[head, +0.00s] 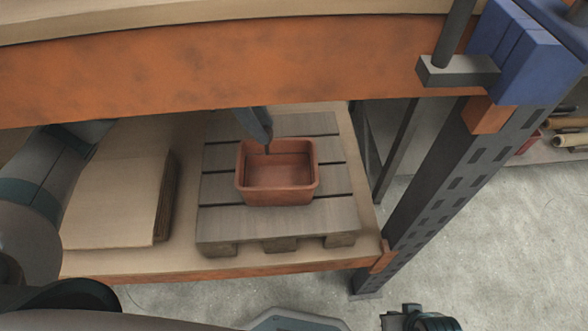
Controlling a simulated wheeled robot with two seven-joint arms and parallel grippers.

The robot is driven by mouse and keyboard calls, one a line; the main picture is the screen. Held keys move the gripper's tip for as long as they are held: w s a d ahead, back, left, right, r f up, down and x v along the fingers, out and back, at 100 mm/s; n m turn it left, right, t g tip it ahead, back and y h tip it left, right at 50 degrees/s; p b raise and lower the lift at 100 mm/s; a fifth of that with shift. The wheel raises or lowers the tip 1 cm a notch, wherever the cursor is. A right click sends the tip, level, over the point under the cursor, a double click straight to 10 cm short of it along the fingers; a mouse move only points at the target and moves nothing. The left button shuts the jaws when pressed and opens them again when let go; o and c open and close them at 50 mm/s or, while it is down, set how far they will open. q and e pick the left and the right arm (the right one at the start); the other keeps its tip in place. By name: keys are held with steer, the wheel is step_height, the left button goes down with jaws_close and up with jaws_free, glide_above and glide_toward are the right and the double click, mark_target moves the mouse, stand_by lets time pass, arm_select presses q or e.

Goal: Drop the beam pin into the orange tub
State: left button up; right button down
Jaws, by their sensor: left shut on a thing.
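The orange tub (277,195) stands upright on a grey slatted pallet on the lower shelf, and its visible inside looks empty. My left gripper (265,138) reaches in under the orange beam and is over the tub's back-left rim, pointing down. It is shut on the beam pin (267,150), of which only a small dark tip shows below the fingers. The beam hides part of my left arm. A dark part at the bottom edge looks like my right gripper (420,319), well away from the shelf; its fingers are not clear.
The orange beam (220,70) crosses close above the tub. A stack of flat cardboard (115,195) lies left of the pallet (325,216). A slotted grey upright (440,190) stands at the right, with a blue block (515,55) above it.

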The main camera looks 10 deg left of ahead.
arm_select(q)
steer(key=shift+w+d, duration=0.15)
steer(key=shift+d, duration=0.3)
steer(key=shift+a, duration=0.1)
arm_select(e)
steer(key=shift+d, duration=0.3)
arm_select(q)
steer(key=shift+f, duration=0.1)
arm_select(e)
steer(key=shift+w, duration=0.1)
